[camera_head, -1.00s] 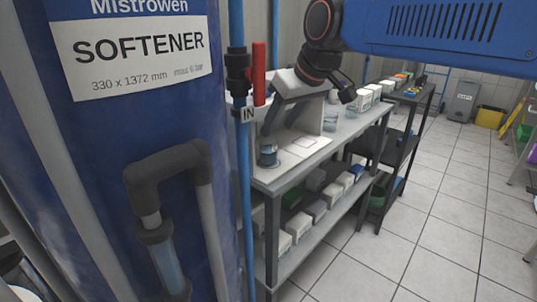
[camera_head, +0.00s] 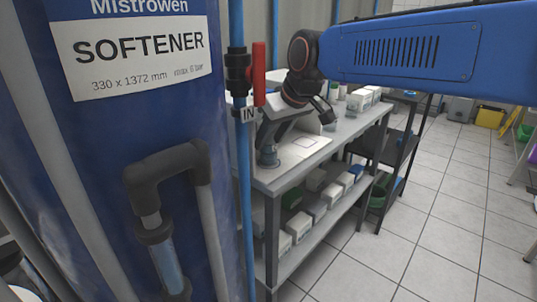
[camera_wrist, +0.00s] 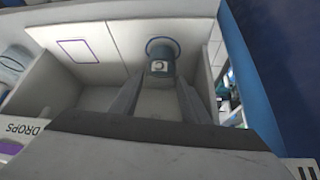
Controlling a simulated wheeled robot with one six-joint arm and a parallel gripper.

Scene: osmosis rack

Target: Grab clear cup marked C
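A clear cup with a bluish tint (camera_head: 268,157) stands upright at the near end of the grey bench. Nothing is held. In the head view my gripper (camera_head: 270,138) is just above the cup and partly hides it.
The blue softener tank (camera_head: 110,130) and a vertical blue pipe (camera_head: 241,180) stand left of the bench (camera_head: 290,178). More clear cups (camera_wrist: 12,65) are at the left of the wrist view. White boxes (camera_head: 360,98) stand farther back.

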